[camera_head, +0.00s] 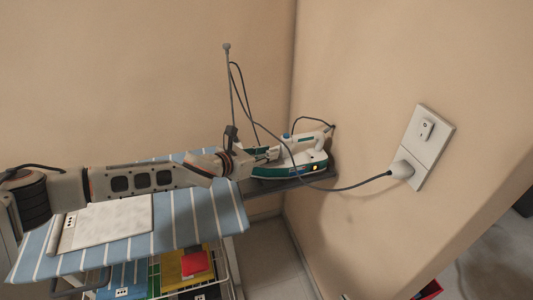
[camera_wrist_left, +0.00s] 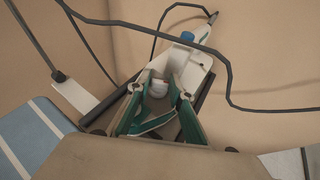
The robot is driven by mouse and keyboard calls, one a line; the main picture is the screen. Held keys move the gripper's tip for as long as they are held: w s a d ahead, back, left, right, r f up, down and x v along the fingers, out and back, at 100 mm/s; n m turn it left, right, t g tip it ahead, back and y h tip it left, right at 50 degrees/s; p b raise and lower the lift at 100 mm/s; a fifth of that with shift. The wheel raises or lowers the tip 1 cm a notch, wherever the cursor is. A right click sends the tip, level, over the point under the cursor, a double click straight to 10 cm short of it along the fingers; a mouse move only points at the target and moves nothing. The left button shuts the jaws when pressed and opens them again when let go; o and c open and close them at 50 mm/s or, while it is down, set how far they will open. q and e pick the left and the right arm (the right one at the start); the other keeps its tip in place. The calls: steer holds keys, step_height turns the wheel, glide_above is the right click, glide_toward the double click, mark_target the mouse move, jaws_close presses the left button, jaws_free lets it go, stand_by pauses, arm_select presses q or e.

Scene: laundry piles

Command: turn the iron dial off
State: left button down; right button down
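The iron (camera_head: 306,160), white with dark green trim, lies on a dark rest at the far right end of the ironing board. An orange light glows on its side. It also shows in the left wrist view (camera_wrist_left: 194,64), with a blue button on top. A white rounded part, which looks like the dial (camera_wrist_left: 158,88), sits low on the iron's body. My left gripper (camera_head: 262,155) is right at the iron's near end. In the wrist view its fingers (camera_wrist_left: 160,112) are apart, either side of the white part; contact is unclear. My right gripper is out of view.
The iron's cord (camera_head: 345,187) runs to a plug in the wall socket (camera_head: 428,147). A thin upright rod (camera_head: 229,90) stands beside my left gripper.

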arm_select(q)
steer(key=shift+s+n, duration=0.1)
steer(key=shift+n, duration=0.2)
steer(key=n+t+y, duration=0.1)
steer(key=n+y, duration=0.1)
steer(key=d+n+t+y, duration=0.1)
steer(key=n+y, duration=0.1)
steer(key=y, duration=0.1)
steer(key=shift+s+f+t, duration=0.1)
steer(key=shift+s+t, duration=0.1)
steer(key=shift+t, duration=0.2)
steer(key=n+y, duration=0.3)
steer(key=shift+d+n+t+y, duration=0.15)
steer(key=shift+n+t+y, duration=0.15)
steer(key=shift+n+y, duration=1.3)
steer(key=shift+y, duration=0.2)
steer(key=shift+w, duration=0.1)
